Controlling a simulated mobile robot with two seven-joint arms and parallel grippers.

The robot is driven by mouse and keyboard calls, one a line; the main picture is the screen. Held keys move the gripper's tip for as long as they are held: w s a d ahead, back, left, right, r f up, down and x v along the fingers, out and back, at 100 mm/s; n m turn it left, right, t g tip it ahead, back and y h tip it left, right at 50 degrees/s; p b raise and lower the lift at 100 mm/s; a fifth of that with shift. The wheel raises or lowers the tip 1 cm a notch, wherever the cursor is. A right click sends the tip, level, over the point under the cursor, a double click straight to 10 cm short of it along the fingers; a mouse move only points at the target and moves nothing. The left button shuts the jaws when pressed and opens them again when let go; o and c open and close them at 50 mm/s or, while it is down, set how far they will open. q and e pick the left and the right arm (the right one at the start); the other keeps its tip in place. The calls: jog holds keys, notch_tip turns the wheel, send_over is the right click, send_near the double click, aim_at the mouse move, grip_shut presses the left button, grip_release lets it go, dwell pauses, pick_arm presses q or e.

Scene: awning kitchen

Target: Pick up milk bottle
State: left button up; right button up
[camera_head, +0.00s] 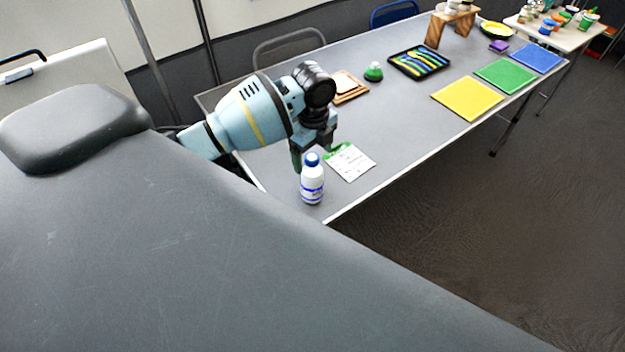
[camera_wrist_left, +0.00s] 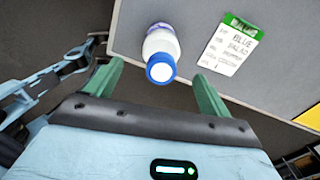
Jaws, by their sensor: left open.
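The milk bottle (camera_head: 312,186) is white with a blue cap and a blue label band. It stands upright near the front edge of the grey table (camera_head: 395,125). My left gripper (camera_head: 312,162) is close behind and above the bottle in the head view. In the left wrist view the gripper (camera_wrist_left: 155,85) is open, with its two green fingers apart. The bottle (camera_wrist_left: 161,45) shows ahead of and between the fingertips, blue cap toward the camera, and is not held. My right gripper is not in view.
A white card with a green top (camera_head: 350,162) lies beside the bottle. Yellow (camera_head: 466,98), green (camera_head: 506,75) and blue (camera_head: 536,57) mats, a black cutlery tray (camera_head: 419,62) and a green-topped item (camera_head: 373,72) lie farther along. Bare table surrounds them.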

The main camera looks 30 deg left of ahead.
aim_at(312, 178)
pick_arm(q)
jog(key=shift+a+f, duration=0.1)
jog(key=shift+f, duration=2.45)
jog(key=shift+w+r, duration=0.1)
grip_shut()
